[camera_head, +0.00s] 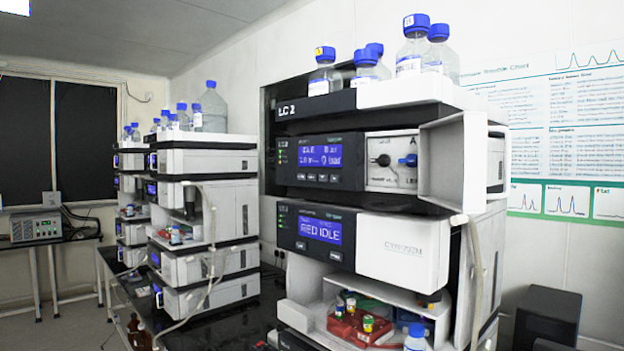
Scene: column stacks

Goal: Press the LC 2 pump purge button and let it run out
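The LC 2 stack (380,200) stands upright in the right half of the view, with the label "LC 2" (287,111) at its top. Which one is the purge button I cannot tell. A white door (447,162) stands open beside a pale panel with a dark knob (383,160) and a blue knob (408,160). The lower module display (320,230) reads "RED IDLE". Neither of my grippers shows.
Blue-capped bottles (408,55) stand on top of the LC 2 stack. A red vial rack (355,325) sits in its open lower bay. Other instrument stacks (205,215) stand to the left on a dark bench. A black box (548,318) is at the lower right.

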